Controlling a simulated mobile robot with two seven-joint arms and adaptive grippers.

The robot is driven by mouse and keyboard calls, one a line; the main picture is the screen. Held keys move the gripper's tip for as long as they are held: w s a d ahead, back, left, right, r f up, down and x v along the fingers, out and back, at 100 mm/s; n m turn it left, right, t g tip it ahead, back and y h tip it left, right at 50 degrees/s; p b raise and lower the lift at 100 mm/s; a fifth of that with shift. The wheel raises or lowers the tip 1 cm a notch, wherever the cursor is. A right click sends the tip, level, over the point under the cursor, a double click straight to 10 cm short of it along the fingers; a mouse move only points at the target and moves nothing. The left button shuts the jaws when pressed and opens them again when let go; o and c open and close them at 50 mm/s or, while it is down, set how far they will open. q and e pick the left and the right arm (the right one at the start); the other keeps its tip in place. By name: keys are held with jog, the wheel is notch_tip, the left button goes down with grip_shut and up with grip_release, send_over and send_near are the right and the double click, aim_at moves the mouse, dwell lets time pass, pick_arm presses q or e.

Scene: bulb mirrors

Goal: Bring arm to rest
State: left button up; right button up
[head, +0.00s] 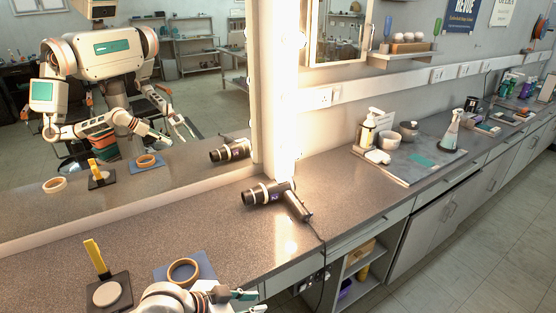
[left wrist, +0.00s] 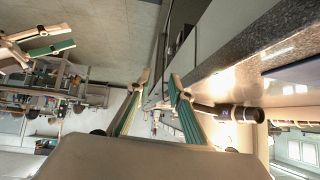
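My left gripper (head: 250,301) is at the bottom of the head view, over the front edge of the counter (head: 120,222). Its two fingers are apart with nothing between them. The left wrist view also shows the open fingers (left wrist: 159,80), with a black hair dryer (left wrist: 228,113) beyond them. My right gripper is not directly in the head view. In the left wrist view a second gripper, my right one (left wrist: 70,36), shows at the upper left with its fingers apart and empty.
The hair dryer (head: 268,193) lies on the counter, its cord hanging over the front edge. A ring (head: 184,271) lies on a blue mat (head: 205,266). Beside it is a dark stand (head: 123,303) with a white disc (head: 107,293) and yellow upright (head: 96,258). A large mirror (head: 215,112) stands behind.

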pick_arm(q)
jog(key=s+a+f+n+t+y, duration=0.4)
jog(key=s+a+f+n, duration=0.3)
jog(key=s+a+f, duration=0.7)
jog(key=shift+a+f+n+t+y, duration=0.3)
jog(key=shift+a+f+y, duration=0.1)
jog(key=shift+a+y, duration=0.5)
